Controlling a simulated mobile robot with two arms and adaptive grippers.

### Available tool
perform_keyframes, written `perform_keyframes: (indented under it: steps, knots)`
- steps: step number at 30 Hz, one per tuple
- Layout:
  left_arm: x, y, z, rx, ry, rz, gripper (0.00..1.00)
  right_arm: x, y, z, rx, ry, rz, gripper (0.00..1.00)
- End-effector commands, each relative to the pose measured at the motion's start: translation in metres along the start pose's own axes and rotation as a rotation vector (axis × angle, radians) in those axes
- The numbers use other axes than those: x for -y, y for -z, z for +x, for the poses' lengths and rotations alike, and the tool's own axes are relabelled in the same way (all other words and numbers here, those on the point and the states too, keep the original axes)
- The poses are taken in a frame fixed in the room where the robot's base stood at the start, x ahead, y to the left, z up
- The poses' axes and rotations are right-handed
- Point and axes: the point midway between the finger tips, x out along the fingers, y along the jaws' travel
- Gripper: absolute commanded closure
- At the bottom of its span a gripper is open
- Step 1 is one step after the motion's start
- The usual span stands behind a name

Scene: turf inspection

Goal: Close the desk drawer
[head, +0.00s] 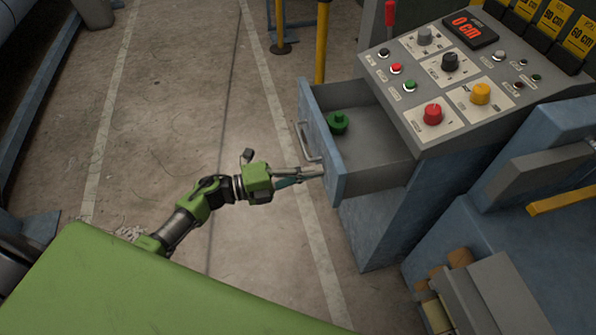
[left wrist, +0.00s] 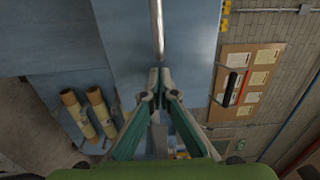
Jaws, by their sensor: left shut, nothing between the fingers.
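The blue desk drawer (head: 322,150) is pulled open from the grey control desk (head: 375,215), with its inside showing. A metal bar handle (head: 306,142) is on its front; it also shows in the left wrist view (left wrist: 158,30). A green knob-like object (head: 338,122) is in the drawer. My left gripper (head: 318,173) is shut and empty, its fingertips at the drawer front near the handle's near end. I cannot tell whether they touch. In the left wrist view the shut fingertips (left wrist: 158,75) lie just below the handle against the blue front. My right gripper is not in view.
The desk top has knobs, buttons and a red "0 cm" display (head: 470,28). Yellow posts (head: 321,45) stand behind the drawer. Brown rolls (head: 440,285) lie low at the right. The concrete floor left of the drawer is clear.

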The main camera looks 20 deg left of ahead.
Motion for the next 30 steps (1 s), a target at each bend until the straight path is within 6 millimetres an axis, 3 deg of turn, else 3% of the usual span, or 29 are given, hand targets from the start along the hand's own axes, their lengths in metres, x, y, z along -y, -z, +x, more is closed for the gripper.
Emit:
perform_keyframes:
  steps: [17, 23, 30]
  knots:
    - [0.000, 0.000, 0.010, -0.001, 0.001, 0.000, 1.00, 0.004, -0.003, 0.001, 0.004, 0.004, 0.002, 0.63]
    - [-0.001, 0.000, 0.038, -0.002, 0.003, 0.000, 1.00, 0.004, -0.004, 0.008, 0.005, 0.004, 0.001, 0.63]
    - [-0.001, 0.000, 0.087, -0.002, 0.003, 0.002, 1.00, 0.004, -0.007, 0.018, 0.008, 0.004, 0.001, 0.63]
